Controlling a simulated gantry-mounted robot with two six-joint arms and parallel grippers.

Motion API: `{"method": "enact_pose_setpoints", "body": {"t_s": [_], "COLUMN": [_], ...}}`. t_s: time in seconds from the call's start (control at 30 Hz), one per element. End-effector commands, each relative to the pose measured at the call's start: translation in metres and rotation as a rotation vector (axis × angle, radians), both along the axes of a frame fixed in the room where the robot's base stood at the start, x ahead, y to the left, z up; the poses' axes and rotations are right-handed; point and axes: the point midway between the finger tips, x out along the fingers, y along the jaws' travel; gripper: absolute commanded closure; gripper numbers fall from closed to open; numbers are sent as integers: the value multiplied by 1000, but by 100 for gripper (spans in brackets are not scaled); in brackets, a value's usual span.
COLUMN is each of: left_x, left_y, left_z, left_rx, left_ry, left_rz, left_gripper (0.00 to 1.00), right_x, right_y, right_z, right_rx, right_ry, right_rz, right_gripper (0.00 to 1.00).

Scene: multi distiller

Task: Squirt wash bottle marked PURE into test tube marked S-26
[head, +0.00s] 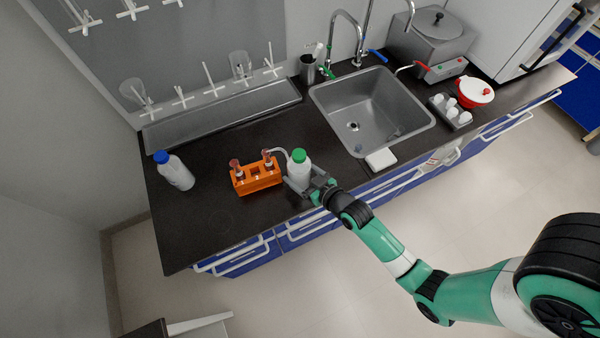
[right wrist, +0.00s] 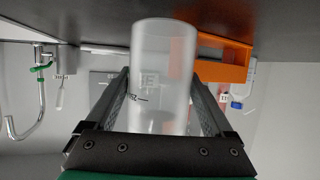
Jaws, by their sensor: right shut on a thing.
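My right gripper (head: 302,182) is shut on a white wash bottle with a green cap (head: 300,168), which stands upright on or just above the dark counter. In the right wrist view the translucent bottle (right wrist: 163,70) sits between the two fingers; its marking is too small to read. Its thin white spout (head: 280,152) curves left toward the right-hand tube. An orange rack (head: 256,180) stands just left of the bottle and holds two tubes with reddish tops, a left one (head: 235,164) and a right one (head: 267,157). Their labels are not readable. My left gripper is not in view.
Another white bottle with a blue cap (head: 175,173) stands at the counter's left. A steel sink (head: 340,110) lies behind and to the right. A drying rack with glassware (head: 220,115) is at the back. Counter between blue-capped bottle and rack is clear.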

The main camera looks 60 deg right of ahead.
Motion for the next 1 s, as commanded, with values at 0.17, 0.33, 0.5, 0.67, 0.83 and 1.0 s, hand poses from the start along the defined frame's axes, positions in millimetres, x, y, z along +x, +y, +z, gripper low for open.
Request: {"method": "enact_pose_setpoints", "body": {"t_s": [0.17, 0.33, 0.5, 0.67, 0.83, 1.0], "left_x": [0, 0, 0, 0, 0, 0], "left_y": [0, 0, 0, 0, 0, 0], "left_z": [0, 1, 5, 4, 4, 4], "left_rx": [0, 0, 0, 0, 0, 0], "left_ry": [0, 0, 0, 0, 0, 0], "left_rz": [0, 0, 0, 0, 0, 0], "left_gripper": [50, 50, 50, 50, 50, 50], "right_x": [1, 1, 1, 1, 1, 1], "right_y": [0, 0, 0, 0, 0, 0], "right_z": [2, 2, 5, 4, 4, 4], "right_rx": [-1, -1, -1, -1, -1, -1], "right_ry": [-4, -4, -4, -4, -4, -4], "right_rz": [0, 0, 0, 0, 0, 0], "right_gripper": [73, 98, 98, 98, 36, 66]}}
